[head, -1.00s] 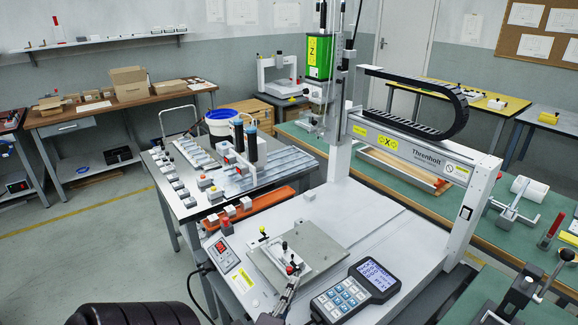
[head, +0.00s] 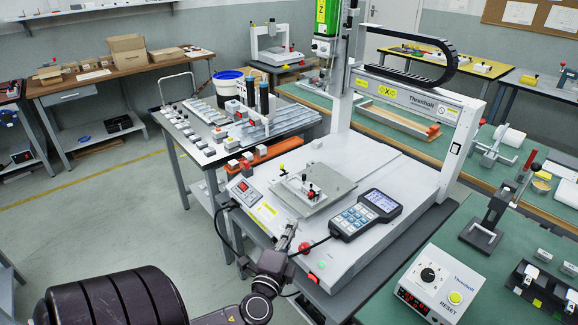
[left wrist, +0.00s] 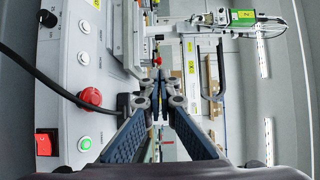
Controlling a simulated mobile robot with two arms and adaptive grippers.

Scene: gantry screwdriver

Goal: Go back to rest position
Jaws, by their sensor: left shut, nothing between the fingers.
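My left gripper (head: 289,232) is at the front edge of the gantry machine's white base (head: 385,165), below the fixture plate (head: 315,196) in the head view. Its fingers are shut and empty; they also show closed together in the left wrist view (left wrist: 158,88). The plate carries a small clamp with black and red knobs. The gantry (head: 410,97) stands behind it, with a green Z unit (head: 327,15). My right gripper is not in view.
A pendant (head: 366,214) with a keypad lies right of the plate. A red button (left wrist: 90,97) is on the front panel beside my fingers. A RESET box (head: 440,283) stands at lower right. Open floor (head: 110,215) lies left.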

